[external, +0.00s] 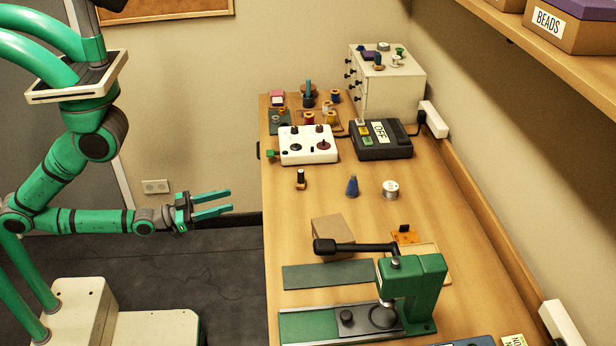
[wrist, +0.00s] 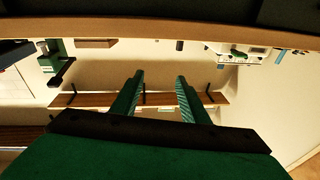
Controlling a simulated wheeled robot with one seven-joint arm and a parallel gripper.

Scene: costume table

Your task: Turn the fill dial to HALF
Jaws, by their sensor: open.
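A white control box (external: 308,155) with several dark knobs and a green part at its left side stands on the table's far left part. A reddish-brown dial (external: 323,146) is on its top face. Labels are too small to read, so I cannot tell which knob is the fill dial or where it points. The box also seems to show in the wrist view (wrist: 246,52), at the upper right. My gripper (external: 228,201) is open and empty, left of the table edge and well apart from the box. Its two green fingers (wrist: 160,83) show in the wrist view.
A shelf (external: 540,55) overhangs the right side.

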